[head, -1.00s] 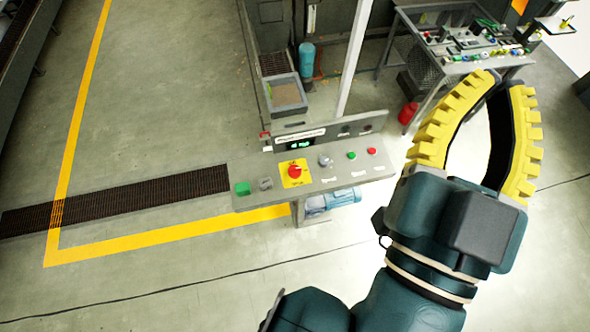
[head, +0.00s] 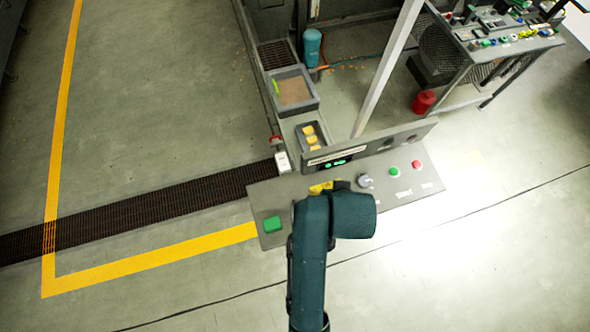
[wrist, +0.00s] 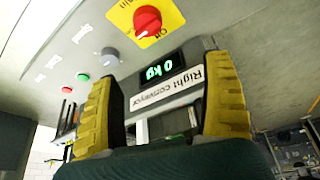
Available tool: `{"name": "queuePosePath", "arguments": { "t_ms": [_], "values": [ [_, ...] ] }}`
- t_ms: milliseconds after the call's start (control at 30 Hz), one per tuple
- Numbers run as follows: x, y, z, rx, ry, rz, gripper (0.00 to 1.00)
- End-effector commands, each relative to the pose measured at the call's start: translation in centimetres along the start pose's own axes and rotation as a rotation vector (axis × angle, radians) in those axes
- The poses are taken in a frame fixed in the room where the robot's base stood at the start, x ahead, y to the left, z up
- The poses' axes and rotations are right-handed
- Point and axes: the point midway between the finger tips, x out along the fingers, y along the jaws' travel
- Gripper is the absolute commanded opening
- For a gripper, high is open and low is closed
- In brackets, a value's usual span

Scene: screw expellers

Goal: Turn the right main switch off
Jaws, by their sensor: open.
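The main switch is a red rotary knob (wrist: 148,20) on a yellow plate (wrist: 168,17), at the top of the wrist view. The lettering beside it is only partly readable, with "On" on one side. The knob lies beyond the fingertips, with no visible contact.
A raised back panel holds the lit display (head: 338,163). A slanted pale post (head: 388,68) stands behind.

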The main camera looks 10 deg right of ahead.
Motion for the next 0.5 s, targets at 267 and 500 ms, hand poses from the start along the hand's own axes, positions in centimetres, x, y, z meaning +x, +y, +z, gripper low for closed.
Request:
{"name": "queuePosePath", "arguments": {
  "t_ms": [267,500],
  "values": [
    [3.1,0.5,0.7,0.01,-0.005,0.005,0.81],
    [8.8,0.5,0.7,0.01,-0.004,0.005,0.81]
  ]
}}
